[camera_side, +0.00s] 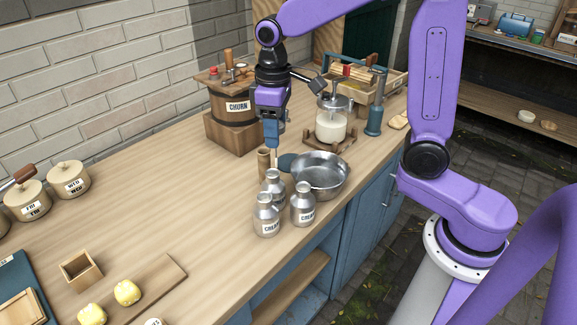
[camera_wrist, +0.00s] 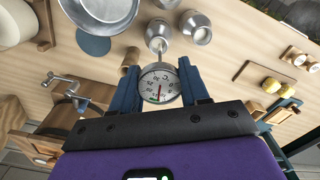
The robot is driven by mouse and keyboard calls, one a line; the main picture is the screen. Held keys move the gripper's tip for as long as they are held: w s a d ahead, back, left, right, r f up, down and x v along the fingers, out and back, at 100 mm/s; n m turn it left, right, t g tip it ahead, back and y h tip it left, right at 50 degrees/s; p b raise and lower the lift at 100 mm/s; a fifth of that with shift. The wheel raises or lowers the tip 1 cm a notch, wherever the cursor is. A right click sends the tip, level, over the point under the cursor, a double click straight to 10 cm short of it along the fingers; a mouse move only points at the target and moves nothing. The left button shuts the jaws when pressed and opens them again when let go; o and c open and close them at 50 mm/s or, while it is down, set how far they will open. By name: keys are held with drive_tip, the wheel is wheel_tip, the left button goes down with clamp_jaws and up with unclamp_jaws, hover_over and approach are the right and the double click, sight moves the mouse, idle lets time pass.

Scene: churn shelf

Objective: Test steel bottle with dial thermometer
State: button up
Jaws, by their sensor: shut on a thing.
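My gripper (camera_side: 272,140) points down over the counter and is shut on the dial thermometer (camera_wrist: 160,86). The round white dial sits between the blue fingers in the wrist view, and its thin stem points away from me. Three steel bottles stand close together: a rear one (camera_side: 273,186), a front-left one (camera_side: 266,222) and a front-right one (camera_side: 303,208). Labels show on the front two. The stem reaches the mouth of the rear bottle, which also shows in the wrist view (camera_wrist: 158,36). I cannot tell whether the tip is inside the neck.
A steel bowl (camera_side: 320,178) stands right of the bottles. A wooden cup (camera_side: 264,162) and blue disc (camera_side: 286,161) are close behind the rear bottle. A churn (camera_side: 234,122) and a glass jar (camera_side: 331,125) stand farther back. The counter left of the bottles is clear.

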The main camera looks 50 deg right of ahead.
drive_tip(key=s+r+m, duration=0.1)
drive_tip(key=s+r, duration=0.2)
drive_tip(key=s, duration=0.4)
hover_over(303, 203)
drive_tip(key=w+d, duration=0.1)
drive_tip(key=d, duration=0.1)
drive_tip(key=shift+w+a+f, duration=0.1)
drive_tip(key=shift+f, duration=1.05)
drive_tip(key=shift+w+a+f, duration=0.1)
drive_tip(key=shift+f, duration=1)
wheel_tip(303, 203, down, 9)
drive_tip(key=shift+f, duration=0.15)
idle(4.2)
